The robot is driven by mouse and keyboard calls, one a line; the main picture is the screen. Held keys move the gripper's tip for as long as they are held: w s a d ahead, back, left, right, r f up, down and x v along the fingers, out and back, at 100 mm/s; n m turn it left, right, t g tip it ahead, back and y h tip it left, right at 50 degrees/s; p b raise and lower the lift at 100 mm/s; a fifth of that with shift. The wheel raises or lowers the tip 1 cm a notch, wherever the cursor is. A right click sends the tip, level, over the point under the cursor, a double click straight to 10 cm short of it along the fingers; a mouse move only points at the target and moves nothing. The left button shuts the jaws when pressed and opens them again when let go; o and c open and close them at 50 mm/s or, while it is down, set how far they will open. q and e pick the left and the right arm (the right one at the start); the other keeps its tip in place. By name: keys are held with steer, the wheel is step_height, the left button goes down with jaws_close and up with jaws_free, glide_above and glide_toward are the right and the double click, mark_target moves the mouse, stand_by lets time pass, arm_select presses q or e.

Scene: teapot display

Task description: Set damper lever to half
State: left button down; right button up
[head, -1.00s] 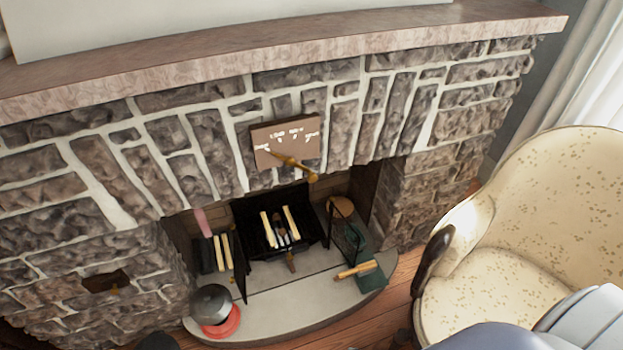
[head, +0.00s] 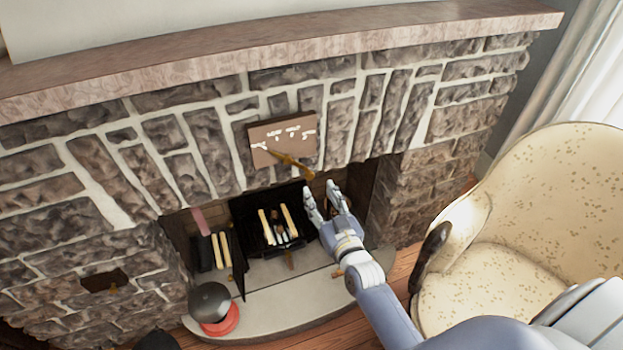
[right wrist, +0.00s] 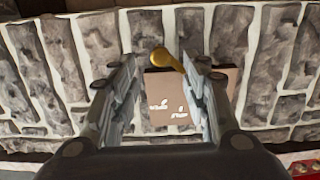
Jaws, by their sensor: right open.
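The damper lever (head: 292,164) is a brass-coloured handle on a brown plate (head: 282,134) with white markings, fixed to the stone above the firebox. In the head view the lever points down and to the right. My right gripper (head: 326,188) is open and empty, just below and right of the lever's knob end, apart from it as far as I can tell. In the right wrist view the lever's rounded end (right wrist: 165,60) and the plate (right wrist: 180,100) show between the open fingers (right wrist: 155,75). My left gripper is not in view.
The stone fireplace has a wide mantel (head: 300,45) above. Logs (head: 277,225) lie in the firebox. A dark kettle (head: 209,302) stands on a red base on the left of the hearth (head: 300,285). A cream armchair (head: 540,210) stands at the right.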

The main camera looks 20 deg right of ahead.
mark_target(310, 178)
steer(key=w, duration=0.6)
steer(key=shift+w+d, duration=0.1)
steer(key=shift+w, duration=0.3)
jaws_close()
